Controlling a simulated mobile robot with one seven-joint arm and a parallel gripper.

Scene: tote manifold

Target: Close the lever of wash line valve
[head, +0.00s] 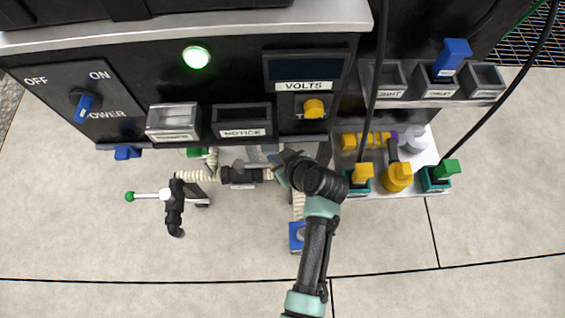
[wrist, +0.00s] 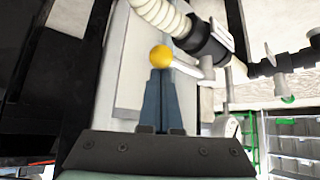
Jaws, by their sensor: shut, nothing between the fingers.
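In the wrist view, a white lever with a yellow ball knob (wrist: 161,57) sticks out from a black valve body (wrist: 207,46) joined to a cream ribbed hose. My gripper (wrist: 160,76) is shut and empty, its blue-grey fingers together with their tips right at the knob. I cannot tell whether they touch it. In the head view, my arm reaches under the cabinet front to a dark valve (head: 240,174) on a cream hose. The yellow knob is hidden there. No label naming the wash line valve is readable.
Another lever with a green knob (head: 130,197) stands on black pipework at the left. The black cabinet (head: 230,80) overhangs my gripper. Yellow fittings (head: 398,177) and hanging black cables are to the right. The floor in front is mostly clear.

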